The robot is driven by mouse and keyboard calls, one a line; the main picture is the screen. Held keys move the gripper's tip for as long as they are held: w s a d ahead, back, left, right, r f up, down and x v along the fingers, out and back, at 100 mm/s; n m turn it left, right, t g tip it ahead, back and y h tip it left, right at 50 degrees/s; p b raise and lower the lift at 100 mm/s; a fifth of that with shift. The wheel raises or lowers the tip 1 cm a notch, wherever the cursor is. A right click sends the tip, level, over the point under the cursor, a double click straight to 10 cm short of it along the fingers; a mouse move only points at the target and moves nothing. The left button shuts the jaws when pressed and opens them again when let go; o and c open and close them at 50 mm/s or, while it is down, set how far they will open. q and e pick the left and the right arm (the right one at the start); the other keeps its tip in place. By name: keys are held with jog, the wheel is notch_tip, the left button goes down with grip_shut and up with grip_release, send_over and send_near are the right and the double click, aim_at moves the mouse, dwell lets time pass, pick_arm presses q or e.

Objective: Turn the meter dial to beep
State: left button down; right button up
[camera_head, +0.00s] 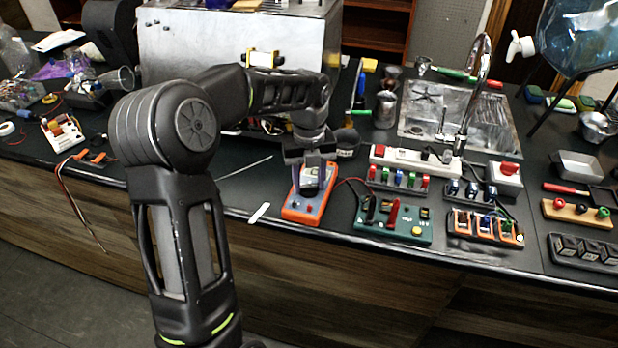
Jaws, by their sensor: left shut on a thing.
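The meter (297,210) is an orange and blue-grey box lying near the front edge of the dark counter. My left gripper (311,184) comes down over the meter's upper part and is shut on its dial, which is mostly hidden by the fingers. Red and dark leads (350,182) run from the meter to the right. My right gripper is not in view.
A green board (393,222) with switches stands just right of the meter. A white power strip (415,161), a sink (468,112) and small coloured parts lie further right. A large metal machine (235,45) stands behind my arm. A small white strip (259,213) lies left of the meter.

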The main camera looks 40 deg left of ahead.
aim_at(309, 186)
pick_arm(q)
jog(key=shift+m, duration=0.9)
jog(key=c, duration=0.8)
grip_release()
jog(key=shift+c, duration=0.2)
notch_tip(309, 186, up, 8)
jog(key=shift+f+b, duration=0.1)
jog(key=shift+b, duration=0.3)
jog(key=shift+s+f, duration=0.1)
